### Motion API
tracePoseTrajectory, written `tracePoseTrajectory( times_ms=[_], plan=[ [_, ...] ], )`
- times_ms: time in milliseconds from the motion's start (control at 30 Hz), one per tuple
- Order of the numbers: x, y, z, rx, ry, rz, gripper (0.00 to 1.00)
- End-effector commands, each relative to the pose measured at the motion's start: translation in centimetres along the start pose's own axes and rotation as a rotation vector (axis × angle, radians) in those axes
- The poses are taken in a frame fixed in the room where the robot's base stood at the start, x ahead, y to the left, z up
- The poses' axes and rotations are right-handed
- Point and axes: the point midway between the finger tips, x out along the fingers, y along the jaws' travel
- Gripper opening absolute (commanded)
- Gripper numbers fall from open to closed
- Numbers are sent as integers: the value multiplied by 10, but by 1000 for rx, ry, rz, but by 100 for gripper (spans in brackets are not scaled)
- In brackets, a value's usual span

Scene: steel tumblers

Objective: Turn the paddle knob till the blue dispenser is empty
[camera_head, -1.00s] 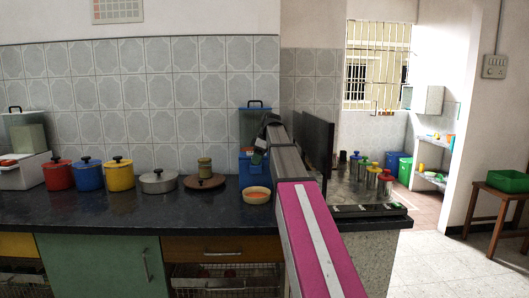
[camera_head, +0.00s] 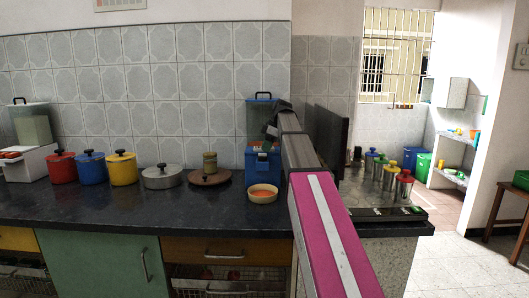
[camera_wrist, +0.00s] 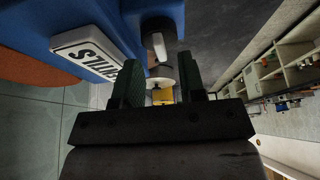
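The blue dispenser (camera_head: 253,166) stands on the dark counter against the tiled wall, with a clear hopper (camera_head: 258,118) under a blue lid. Some coloured contents show low in the hopper; the exact level is unclear. A tan bowl (camera_head: 263,194) with orange contents sits at its foot. In the wrist view the blue body (camera_wrist: 75,22) with a white label fills the upper left. The pale paddle knob (camera_wrist: 159,45) sticks out from it. My gripper (camera_wrist: 161,82) has its fingers apart, with the knob's end between or just beyond them; contact cannot be told.
Red, blue and yellow pots (camera_head: 123,169), a steel pan (camera_head: 161,177) and a brown lid with a jar (camera_head: 210,166) stand left of the dispenser. A dark upright panel (camera_head: 333,138) and several steel tumblers (camera_head: 403,187) stand to the right. The counter front is clear.

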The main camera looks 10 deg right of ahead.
Motion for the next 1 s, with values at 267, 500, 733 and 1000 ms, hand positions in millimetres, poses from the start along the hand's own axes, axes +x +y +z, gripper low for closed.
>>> tracePoseTrajectory(
  times_ms=[267, 500, 733, 1000],
  plan=[
    [24, 0, 0, 0, 0, 0, 37],
    [25, 0, 0, 0, 0, 1, 37],
    [25, 0, 0, 1, 0, 0, 0],
    [26, 0, 0, 13, 0, 5, 0]
  ],
)
